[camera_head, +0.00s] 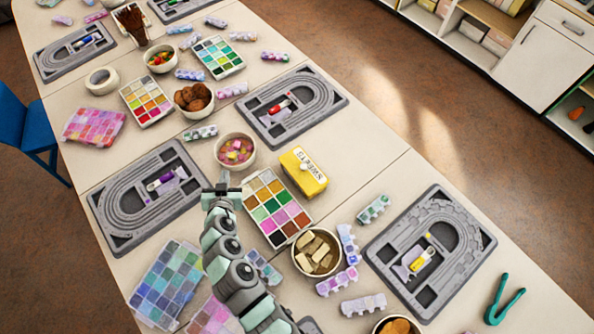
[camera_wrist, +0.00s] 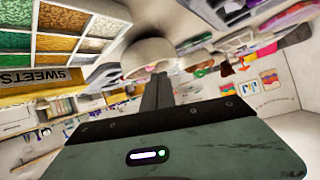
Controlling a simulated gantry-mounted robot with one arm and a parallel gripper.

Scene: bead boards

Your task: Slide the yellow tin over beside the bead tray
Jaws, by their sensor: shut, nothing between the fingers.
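The yellow tin (camera_head: 303,172), with a white label reading SWEETS, sits right of the upper end of the nearest bead tray. Only a narrow gap, if any, shows between them. That white bead tray (camera_head: 292,229) has several coloured compartments. My gripper (camera_head: 223,180) is shut and empty, at the tray's upper left, on the opposite side from the tin. In the wrist view the fingers (camera_wrist: 158,92) point toward a pale bowl, the tin (camera_wrist: 22,98) shows at the left edge, and the bead tray (camera_wrist: 84,44) at the upper left.
A bowl of pink and yellow sweets (camera_head: 235,151) stands just beyond my gripper. A bowl of pale blocks (camera_head: 317,251) is at the tray's lower right. Grey bead boards lie at left (camera_head: 108,207), above (camera_head: 331,104) and right (camera_head: 457,283). Bare tabletop lies right of the tin.

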